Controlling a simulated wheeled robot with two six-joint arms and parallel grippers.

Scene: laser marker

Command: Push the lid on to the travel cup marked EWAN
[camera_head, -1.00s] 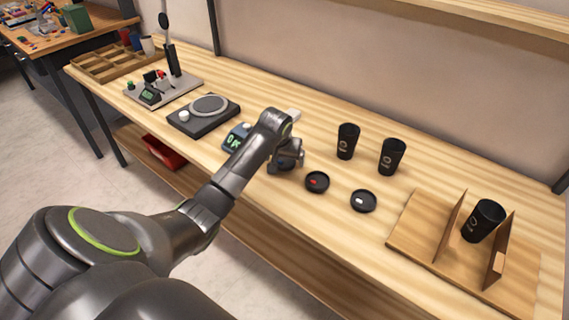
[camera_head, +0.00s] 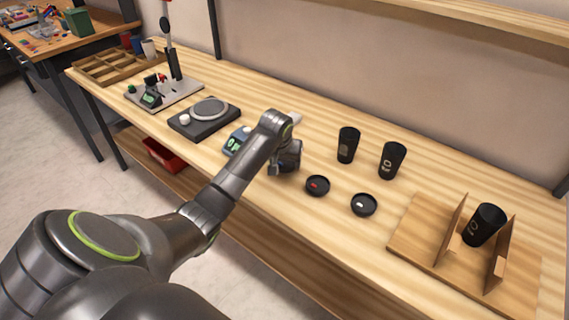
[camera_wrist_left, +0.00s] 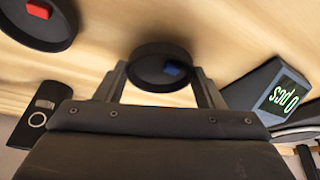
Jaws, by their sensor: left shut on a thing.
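My left gripper (camera_head: 284,166) is shut on a round black lid with a blue tab (camera_wrist_left: 150,82), seen between the fingers (camera_wrist_left: 160,88) in the left wrist view. The arm mostly hides this lid in the head view. Two black travel cups, the left one (camera_head: 348,145) and the right one (camera_head: 391,160), stand upright and open behind the loose lids. A third black cup (camera_head: 484,226) leans in a wooden stand. The names on the cups are too small to read. My right gripper is not in view.
A black lid with a red tab (camera_head: 317,186) and one with a white tab (camera_head: 363,204) lie on the bench. A counter display (camera_head: 236,141), a round-plated device (camera_head: 205,117) and the marker stand (camera_head: 168,92) are left. Bare wood surrounds the standing cups.

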